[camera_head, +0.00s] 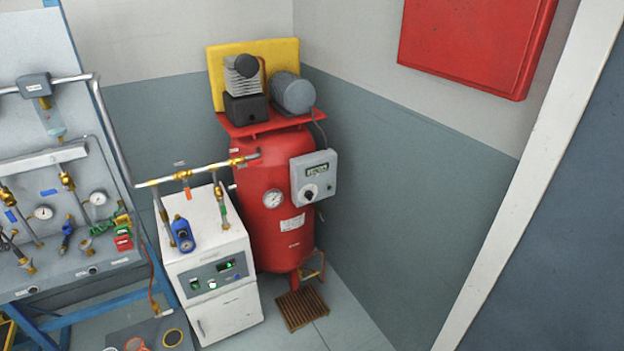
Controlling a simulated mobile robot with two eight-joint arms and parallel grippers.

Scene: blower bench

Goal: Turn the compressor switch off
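The red compressor (268,240) stands upright in the corner, with a motor and pump head on its top plate. A light grey switch box (314,172) is fixed to the right side of its tank. The box carries a small display (317,169) and a dark rotary switch (310,194) with a pale mark. The knob's exact setting is too small to read. A round white gauge (273,198) sits on the tank left of the box. Neither of my grippers shows in this view.
A white dryer cabinet (215,262) with a lit green display stands left of the compressor. Pipes (190,174) run above it to a blue-framed bench (75,309) at left. A wooden grate (301,309) lies on the floor. A red wall cabinet (478,40) hangs at upper right.

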